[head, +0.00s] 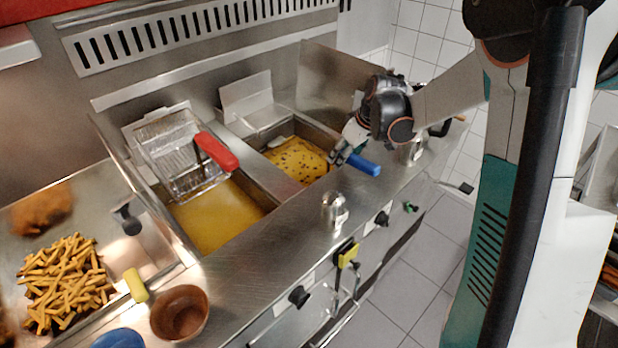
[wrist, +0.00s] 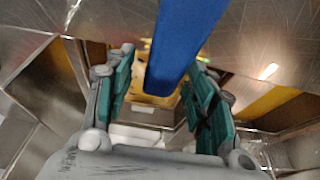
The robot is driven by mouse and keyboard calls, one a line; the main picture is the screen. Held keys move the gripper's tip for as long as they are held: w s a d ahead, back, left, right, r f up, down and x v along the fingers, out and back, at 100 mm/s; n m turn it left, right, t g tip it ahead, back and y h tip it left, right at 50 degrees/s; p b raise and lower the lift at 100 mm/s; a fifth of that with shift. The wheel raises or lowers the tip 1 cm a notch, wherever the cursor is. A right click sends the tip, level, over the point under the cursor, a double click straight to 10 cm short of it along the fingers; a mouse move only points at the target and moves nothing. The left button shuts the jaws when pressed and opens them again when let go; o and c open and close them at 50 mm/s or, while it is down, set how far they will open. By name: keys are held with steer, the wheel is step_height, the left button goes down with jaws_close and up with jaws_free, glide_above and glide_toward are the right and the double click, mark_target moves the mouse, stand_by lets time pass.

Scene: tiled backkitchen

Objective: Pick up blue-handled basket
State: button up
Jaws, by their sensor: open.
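The blue handle (head: 364,165) of the blue-handled basket sticks out over the front edge of the right fryer vat. The basket itself (head: 296,160) seems to sit down in the yellow oil with dark bits, mostly hidden. My gripper (head: 343,150) is at the handle, reaching in from the upper right. In the wrist view the blue handle (wrist: 185,40) runs down between the two green-padded fingers of my gripper (wrist: 155,100). The fingers are open, with a gap visible on each side of the handle.
A red-handled basket (head: 217,152) hangs raised over the left oil vat (head: 215,215). Fries (head: 65,283) lie in a tray at left, near a brown bowl (head: 179,312). A metal shaker (head: 333,211) stands on the front counter. The tiled floor (head: 400,300) in front is clear.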

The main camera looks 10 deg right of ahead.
steer(key=shift+w+a+f, duration=0.15)
steer(key=shift+f, duration=0.3)
jaws_close()
steer(key=shift+r, duration=0.1)
